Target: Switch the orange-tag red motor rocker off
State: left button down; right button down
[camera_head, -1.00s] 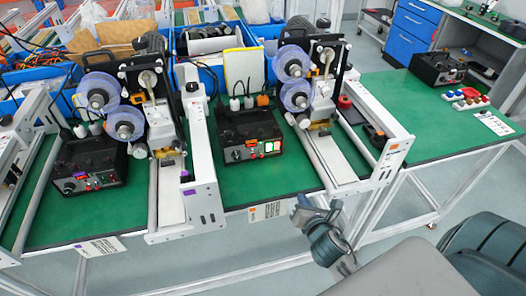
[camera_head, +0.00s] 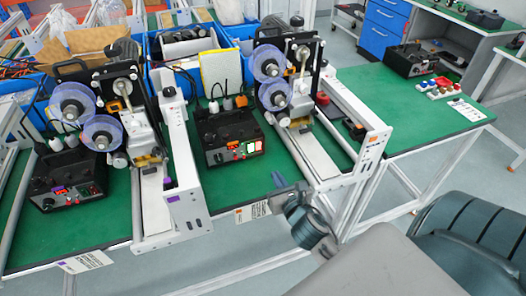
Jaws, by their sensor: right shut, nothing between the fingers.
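The middle black control box (camera_head: 231,130) stands on the green bench. Small lit rockers (camera_head: 247,147) glow on its front panel, one greenish-white and some red at the right. An orange tag shows at the panel, too small to read. My right gripper (camera_head: 279,181) is shut and empty. It is in front of the bench edge in the picture, below and to the right of the box, apart from the rockers. My left gripper is not in view.
A second box (camera_head: 68,185) with a purple tag stands at the left. White rails (camera_head: 188,185) and reel machines flank the middle box. A third box (camera_head: 408,62) is at the back right, near coloured buttons (camera_head: 440,88).

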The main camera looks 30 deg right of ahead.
aim_at(260, 145)
jog(key=p+x, duration=0.1)
jog(key=x, duration=0.7)
jog(key=r+p+x, duration=0.1)
jog(key=x, duration=0.3)
jog(key=shift+w+p, duration=0.1)
jog(key=shift+p, duration=0.25)
jog(key=shift+w+r+p, duration=0.25)
jog(key=shift+r+p, duration=0.25)
jog(key=shift+p, duration=0.3)
jog(key=shift+f, duration=0.25)
jog(key=shift+d, duration=0.1)
